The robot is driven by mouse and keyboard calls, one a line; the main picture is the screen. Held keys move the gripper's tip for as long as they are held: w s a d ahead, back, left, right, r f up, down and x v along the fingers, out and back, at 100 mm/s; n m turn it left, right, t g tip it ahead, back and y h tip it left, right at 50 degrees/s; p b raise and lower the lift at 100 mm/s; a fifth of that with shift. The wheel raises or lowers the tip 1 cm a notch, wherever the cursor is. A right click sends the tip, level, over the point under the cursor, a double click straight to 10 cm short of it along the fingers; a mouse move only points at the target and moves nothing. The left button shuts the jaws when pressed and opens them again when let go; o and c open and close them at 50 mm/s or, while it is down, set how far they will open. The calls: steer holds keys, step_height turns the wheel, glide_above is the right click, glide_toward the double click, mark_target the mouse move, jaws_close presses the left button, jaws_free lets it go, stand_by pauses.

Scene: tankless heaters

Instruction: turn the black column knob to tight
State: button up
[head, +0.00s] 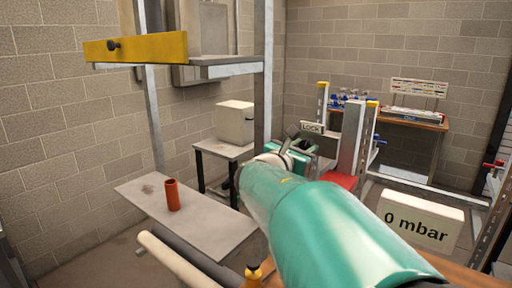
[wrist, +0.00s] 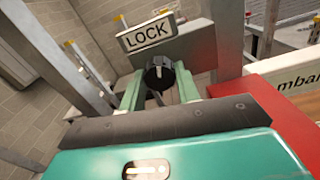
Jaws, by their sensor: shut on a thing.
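The black column knob (wrist: 159,76) sits below a "LOCK" sign (wrist: 146,33) in the wrist view, on a grey column. It has a light pointer mark on its face. My gripper (wrist: 159,90) reaches up to it, with one pale green finger on each side, shut on the knob. In the head view my teal arm reaches forward, and my gripper (head: 290,150) is at the column beside the LOCK sign (head: 312,127). The knob is hidden there by my arm and gripper.
A white "0 mbar" box (head: 420,222) stands at the right. A red surface (wrist: 270,115) lies right of my gripper. An orange cylinder (head: 172,195) stands on a grey bench (head: 205,222) at the left. A yellow beam (head: 135,48) hangs at upper left.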

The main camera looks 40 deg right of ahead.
steer(key=m, duration=0.9)
steer(key=shift+w+m, duration=0.1)
steer(key=shift+m, duration=0.2)
steer(key=m, duration=0.4)
steer(key=shift+m, duration=0.3)
steer(key=m, duration=0.4)
steer(key=shift+m, duration=0.3)
steer(key=o, duration=1)
steer(key=shift+c, duration=0.2)
steer(key=shift+a+r, duration=0.1)
steer(key=v, duration=1.3)
steer(key=shift+a, duration=0.3)
